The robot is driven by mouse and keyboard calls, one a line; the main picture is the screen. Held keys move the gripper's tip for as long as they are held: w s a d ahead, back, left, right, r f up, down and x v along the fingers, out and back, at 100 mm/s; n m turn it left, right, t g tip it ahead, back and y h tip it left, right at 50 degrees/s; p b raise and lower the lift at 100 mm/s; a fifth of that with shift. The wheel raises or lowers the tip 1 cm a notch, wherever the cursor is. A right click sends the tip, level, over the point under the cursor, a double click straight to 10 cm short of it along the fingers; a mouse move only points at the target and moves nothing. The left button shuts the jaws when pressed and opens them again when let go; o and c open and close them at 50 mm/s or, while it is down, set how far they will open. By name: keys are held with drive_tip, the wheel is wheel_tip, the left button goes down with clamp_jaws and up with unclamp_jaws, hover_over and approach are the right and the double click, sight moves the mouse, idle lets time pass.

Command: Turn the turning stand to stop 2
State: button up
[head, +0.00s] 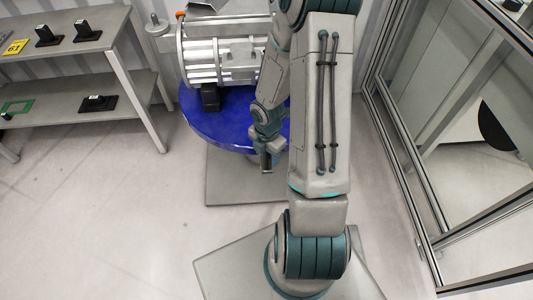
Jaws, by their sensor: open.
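The turning stand (215,130) has a round blue top and stands on a grey floor plate (235,188). A silver ribbed drive unit (210,62) sits on the blue top, with a black block (210,97) at its front. My gripper (266,163) points down at the front edge of the blue top, right of the black block. It is open and looks empty, but its fingers are small and partly dark here. I cannot tell whether it touches the edge. My arm hides the right part of the stand and drive unit. No stop marks are readable.
A grey two-level shelf (110,62) at the left holds black parts (83,31), a yellow tag (14,47) and a green frame (16,107). A framed glass enclosure (430,215) stands close at the right. The floor at the front left is clear.

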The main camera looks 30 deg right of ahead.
wheel_tip(320, 180, up, 13)
drive_tip(key=p, duration=0.4)
drive_tip(key=shift+r+p, duration=0.1)
drive_tip(key=shift+p, duration=0.2)
